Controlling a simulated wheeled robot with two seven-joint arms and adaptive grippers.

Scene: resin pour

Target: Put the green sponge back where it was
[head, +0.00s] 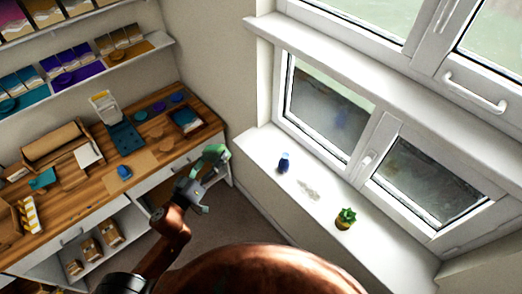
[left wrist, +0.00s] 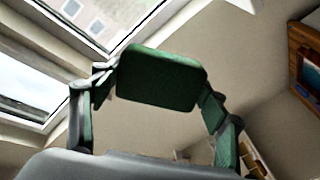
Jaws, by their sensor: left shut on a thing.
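The green sponge (head: 215,151) is held at the tips of my left gripper (head: 211,166), up in the air near the corner between the wooden counter and the window sill. In the left wrist view the sponge (left wrist: 160,78) is a dark green block with rounded corners, gripped between the two fingers (left wrist: 158,85). My left gripper is shut on it. The sponge appears clear of every surface. My right gripper is not in view.
The white window sill (head: 318,208) holds a blue bottle (head: 284,163), pale marks (head: 308,189) and a potted succulent (head: 345,217). The wooden counter (head: 105,177) carries a blue item (head: 124,172), a teal mat (head: 125,138) and a striped box (head: 29,214). Shelves hang above.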

